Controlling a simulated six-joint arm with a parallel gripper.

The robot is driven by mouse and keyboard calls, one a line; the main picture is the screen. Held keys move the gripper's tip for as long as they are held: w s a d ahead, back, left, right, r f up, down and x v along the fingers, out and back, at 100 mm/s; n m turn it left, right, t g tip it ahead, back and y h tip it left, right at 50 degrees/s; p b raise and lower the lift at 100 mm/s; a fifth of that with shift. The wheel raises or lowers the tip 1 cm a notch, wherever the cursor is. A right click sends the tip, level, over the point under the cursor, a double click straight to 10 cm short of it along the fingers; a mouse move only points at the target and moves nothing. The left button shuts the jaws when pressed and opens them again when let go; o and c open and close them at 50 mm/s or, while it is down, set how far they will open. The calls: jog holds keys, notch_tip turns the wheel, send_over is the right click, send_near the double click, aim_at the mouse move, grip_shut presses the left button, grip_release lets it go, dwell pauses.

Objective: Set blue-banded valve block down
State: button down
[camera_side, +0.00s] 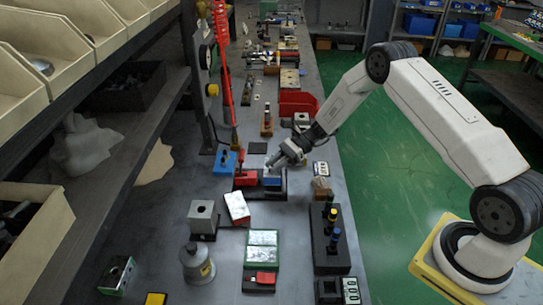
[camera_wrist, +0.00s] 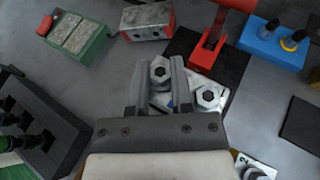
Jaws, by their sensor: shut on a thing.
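The blue-banded valve block (camera_side: 272,181) is at my gripper (camera_side: 274,165) in the side view, over the right part of a black base (camera_side: 279,193). In the wrist view my gripper (camera_wrist: 160,64) has its two fingers shut on the block, around one of its hex nuts. The block's metal top (camera_wrist: 221,91) with a second hex nut shows to the right of the fingers, and a little blue shows between them. The fingers hide much of the block. I cannot tell whether its underside touches the base.
A red clamp (camera_side: 245,179) stands just left of the held block. A blue block with knobs (camera_side: 225,163) is further left. A red-banded block (camera_side: 237,207) and a green tray (camera_side: 248,252) lie nearer the camera. A black rack (camera_side: 330,255) with several bottles stands right.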

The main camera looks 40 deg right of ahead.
jog(key=shift+f, duration=1.45)
jog(key=c, duration=0.5)
grip_release()
jog(key=shift+f, duration=0.1)
jog(key=v, duration=1.2)
jog(key=shift+a, duration=0.1)
